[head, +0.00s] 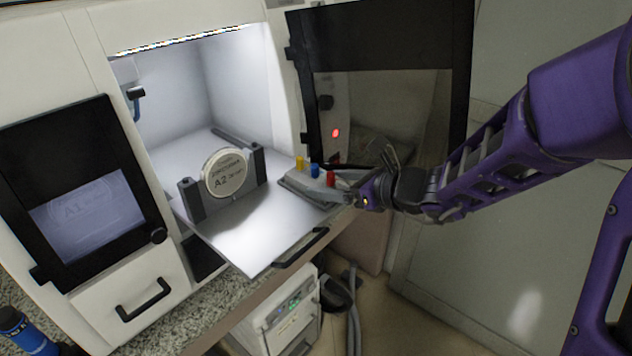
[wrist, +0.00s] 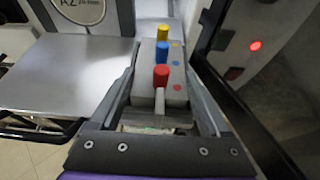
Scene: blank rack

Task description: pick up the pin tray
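The pin tray (head: 300,186) is a grey block with a yellow, a blue and a red pin standing in a row. It rests at the right side of the pulled-out metal shelf. In the wrist view the tray (wrist: 174,92) lies lengthwise ahead, its pale handle-like bar towards me, with coloured dots beside the pins. My gripper (head: 352,184) is at the tray's near right end. In the wrist view its fingers (wrist: 163,78) lie on either side of the tray and look spread; a narrow gap seems to show at the right. Finger contact is hard to see.
A round disc marked A2 (head: 226,172) stands in a dark holder on the shelf (head: 240,232). The open dark door (head: 385,110) stands close to the right of the tray and gripper. A black shelf handle (head: 301,248) juts out at the front.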

